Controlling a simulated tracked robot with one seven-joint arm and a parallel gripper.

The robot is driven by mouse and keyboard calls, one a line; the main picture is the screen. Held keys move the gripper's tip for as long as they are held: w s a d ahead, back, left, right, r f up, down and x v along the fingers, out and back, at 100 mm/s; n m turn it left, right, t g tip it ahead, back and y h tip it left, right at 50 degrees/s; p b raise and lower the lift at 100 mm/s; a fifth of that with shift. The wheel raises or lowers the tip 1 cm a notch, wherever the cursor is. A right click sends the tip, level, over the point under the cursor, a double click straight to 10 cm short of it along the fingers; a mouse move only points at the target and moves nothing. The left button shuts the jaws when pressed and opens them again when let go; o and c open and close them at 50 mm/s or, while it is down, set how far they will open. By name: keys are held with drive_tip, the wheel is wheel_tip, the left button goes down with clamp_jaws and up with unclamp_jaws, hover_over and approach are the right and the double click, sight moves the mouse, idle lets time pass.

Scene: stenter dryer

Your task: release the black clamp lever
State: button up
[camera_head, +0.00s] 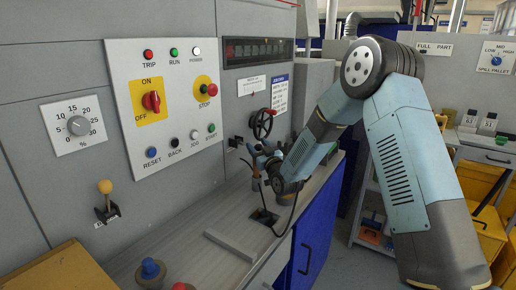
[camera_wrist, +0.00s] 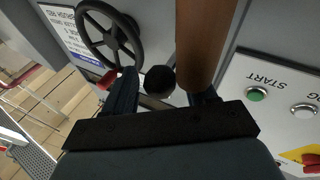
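A black ball knob (camera_wrist: 160,80), apparently the end of the black clamp lever, shows in the wrist view between the fingers of my gripper (camera_wrist: 165,88). The fingers stand apart with space on both sides of the ball; I see no clear contact. A thick brown cylinder (camera_wrist: 204,40) crosses the view beside the ball and covers part of the right finger. In the head view my gripper (camera_head: 263,158) is at the panel just below the black handwheel (camera_head: 262,124), and it hides the knob. A small black fitting (camera_head: 236,142) shows left of the wheel.
The control panel (camera_head: 130,70) with buttons and a red switch is on the left. A yellow-knobbed lever (camera_head: 106,187) is lower left. Below my gripper, the worktop (camera_head: 190,235) carries a black base (camera_head: 263,216) and a flat grey bar (camera_head: 230,245). Blue doors (camera_head: 315,225) are beneath.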

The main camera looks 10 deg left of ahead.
drive_tip(key=v, duration=1.4)
drive_tip(key=shift+w+d, duration=0.1)
drive_tip(key=shift+w, duration=0.05)
drive_tip(key=s+d+r+m+g+h, duration=0.2)
drive_tip(key=s+d+r+h, duration=0.1)
drive_tip(key=d+r+h, duration=0.4)
drive_tip(key=s+d+r+m+g+h, duration=0.1)
drive_tip(key=s+d+r+g+h, duration=0.15)
drive_tip(key=d+r, duration=0.5)
drive_tip(key=s+d+r+m+g, duration=0.1)
drive_tip(key=s+d, duration=0.3)
drive_tip(key=s, duration=0.5)
drive_tip(key=s+d+m+g+h, duration=0.1)
drive_tip(key=s+d+m+g, duration=0.1)
drive_tip(key=s, duration=0.8)
drive_tip(key=s+d+r+m+g+h, duration=0.1)
drive_tip(key=s+d+m+g, duration=0.1)
drive_tip(key=s+d+g, duration=0.2)
drive_tip(key=s+d, duration=0.3)
drive_tip(key=s, duration=0.3)
drive_tip(key=shift+s+r+m, duration=0.2)
drive_tip(key=shift+r+m, duration=0.1)
drive_tip(key=shift+r, duration=0.05)
